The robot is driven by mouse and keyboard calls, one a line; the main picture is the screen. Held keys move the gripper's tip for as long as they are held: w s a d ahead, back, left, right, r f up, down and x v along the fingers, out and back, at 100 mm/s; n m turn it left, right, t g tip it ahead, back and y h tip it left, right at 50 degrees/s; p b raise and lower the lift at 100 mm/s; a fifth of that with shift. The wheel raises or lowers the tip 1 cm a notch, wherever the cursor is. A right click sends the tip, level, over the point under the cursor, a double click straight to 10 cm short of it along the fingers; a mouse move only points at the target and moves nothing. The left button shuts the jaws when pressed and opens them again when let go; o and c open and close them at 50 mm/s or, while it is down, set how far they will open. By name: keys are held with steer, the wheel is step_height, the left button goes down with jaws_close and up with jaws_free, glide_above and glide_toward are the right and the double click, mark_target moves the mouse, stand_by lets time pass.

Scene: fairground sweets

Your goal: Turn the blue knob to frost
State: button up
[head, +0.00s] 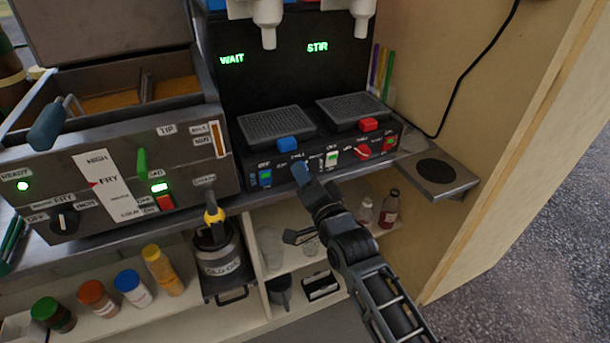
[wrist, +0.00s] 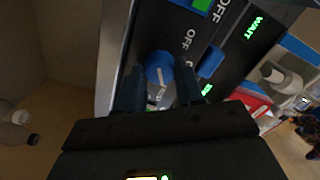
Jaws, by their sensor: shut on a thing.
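The blue knob (head: 299,172) is on the front panel of the dark two-spout machine, below its left side. My gripper (head: 308,185) reaches it from the lower right and covers part of it. In the wrist view the blue knob (wrist: 159,68) sits between the two fingers of my gripper (wrist: 160,92), which is shut on it. A pale pointer line shows on the knob. OFF is readable near it on the panel; the frost marking cannot be made out, and part of the dial is hidden by the gripper.
A blue tab (head: 288,144) juts out above. The fryer (head: 110,170) stands left; shelves with bottles lie below.

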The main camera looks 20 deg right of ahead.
steer(key=shift+f, duration=0.1)
stand_by(0.3)
steer(key=o, duration=1)
steer(key=shift+o, duration=0.2)
steer(key=s+b, duration=0.1)
steer(key=s, duration=0.6)
steer(key=shift+s, duration=0.4)
